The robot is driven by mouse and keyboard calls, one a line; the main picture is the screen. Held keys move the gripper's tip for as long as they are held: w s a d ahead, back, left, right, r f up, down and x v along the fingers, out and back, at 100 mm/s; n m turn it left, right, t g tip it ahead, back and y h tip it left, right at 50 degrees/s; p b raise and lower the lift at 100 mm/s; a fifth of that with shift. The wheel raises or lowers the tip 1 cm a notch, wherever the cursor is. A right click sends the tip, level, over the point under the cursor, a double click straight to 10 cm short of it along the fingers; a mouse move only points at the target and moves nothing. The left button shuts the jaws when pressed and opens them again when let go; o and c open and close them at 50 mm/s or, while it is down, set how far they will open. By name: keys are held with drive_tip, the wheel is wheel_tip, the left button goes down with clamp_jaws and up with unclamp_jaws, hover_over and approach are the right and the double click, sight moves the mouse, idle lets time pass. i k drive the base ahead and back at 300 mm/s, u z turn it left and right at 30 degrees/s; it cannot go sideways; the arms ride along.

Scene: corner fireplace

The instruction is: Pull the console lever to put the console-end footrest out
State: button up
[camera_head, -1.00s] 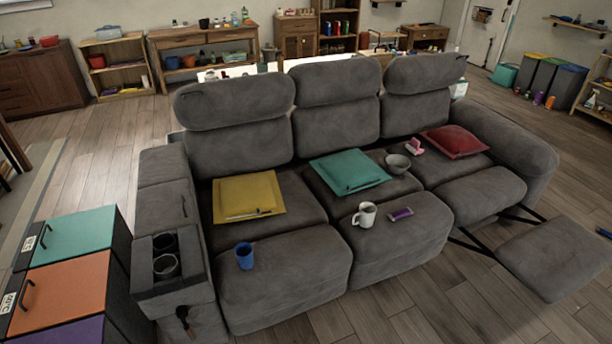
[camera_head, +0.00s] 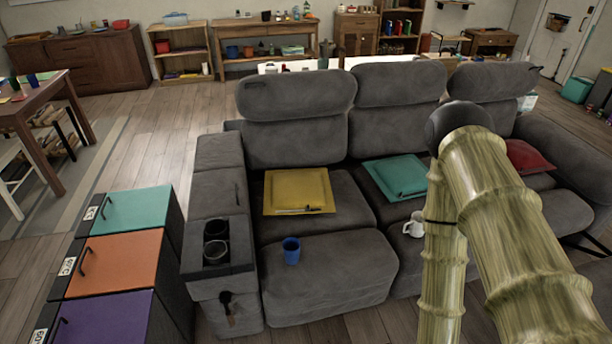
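The console (camera_head: 215,262) is at the left end of the grey sofa and has two dark cup holders in its top. The console lever (camera_head: 228,308) is a small dark handle on the console's front face, hanging downward. The console-end footrest (camera_head: 325,290) is folded in against the sofa front below the seat with the yellow cushion. My arm crosses the right side of the view, well to the right of the lever. Its far end runs out of the bottom of the picture, so my gripper does not show.
A blue cup (camera_head: 291,250) stands on the console-end seat. A cabinet with teal, orange and purple panels (camera_head: 120,250) stands left of the console, with a narrow floor gap between. Floor shows in front of the sofa.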

sight(230, 316)
drive_tip(key=u, duration=0.95)
drive_tip(key=i, duration=0.25)
drive_tip(key=z, duration=1.45)
drive_tip(key=i, duration=1)
drive_tip(key=u, duration=1.5)
drive_tip(key=k, duration=0.5)
drive_tip(key=u, duration=0.5)
